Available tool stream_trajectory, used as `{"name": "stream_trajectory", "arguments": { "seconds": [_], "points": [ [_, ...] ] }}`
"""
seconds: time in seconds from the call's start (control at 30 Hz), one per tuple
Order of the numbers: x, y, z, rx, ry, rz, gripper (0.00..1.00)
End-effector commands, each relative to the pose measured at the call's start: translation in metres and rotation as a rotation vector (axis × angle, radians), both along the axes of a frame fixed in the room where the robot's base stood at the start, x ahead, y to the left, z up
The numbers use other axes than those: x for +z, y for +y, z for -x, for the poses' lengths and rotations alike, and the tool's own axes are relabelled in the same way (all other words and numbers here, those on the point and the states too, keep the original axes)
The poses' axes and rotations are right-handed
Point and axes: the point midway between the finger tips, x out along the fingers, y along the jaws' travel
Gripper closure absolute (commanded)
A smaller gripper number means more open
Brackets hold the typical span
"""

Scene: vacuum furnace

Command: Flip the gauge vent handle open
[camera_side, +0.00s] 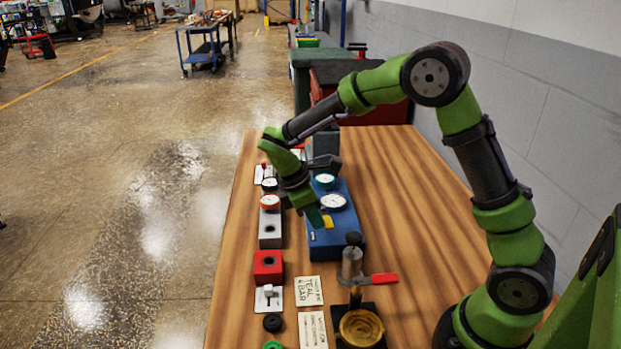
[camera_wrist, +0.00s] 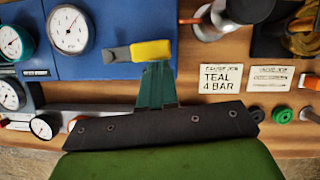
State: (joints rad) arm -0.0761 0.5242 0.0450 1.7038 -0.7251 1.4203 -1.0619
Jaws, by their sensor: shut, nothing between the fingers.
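A small lever with a yellow grip and a grey end (camera_wrist: 137,51) lies flat along the near part of the blue gauge box (camera_wrist: 85,68); it looks like the vent handle. Its yellow part also shows in the side view (camera_side: 328,222), right beside my fingertips. My gripper (camera_wrist: 157,66) is shut and empty, with its teal fingers just below the yellow grip in the wrist view. It also shows in the side view (camera_side: 316,217), low over the blue box. Whether the fingertips touch the grip, I cannot tell. A white-faced gauge (camera_side: 333,202) and a teal-rimmed gauge (camera_side: 325,181) sit on the box.
A hand pump with a red lever (camera_side: 381,280) stands nearer on the wooden bench. Cards, one reading TEAL 4 BAR (camera_side: 309,290), lie beside it. A red block (camera_side: 267,265) and several fittings line the left edge. The bench right of the box is clear.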

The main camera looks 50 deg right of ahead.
Motion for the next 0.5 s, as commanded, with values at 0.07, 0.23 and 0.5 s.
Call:
{"name": "stream_trajectory", "arguments": {
  "seconds": [0.07, 0.23, 0.5],
  "points": [
    [0.0, -0.001, 0.003, 0.036, 0.002, 0.0, 1.0],
    [0.0, -0.005, 0.011, 0.154, 0.002, 0.0, 1.0],
    [0.0, -0.016, 0.024, 0.409, 0.003, 0.001, 1.0]
  ]
}}
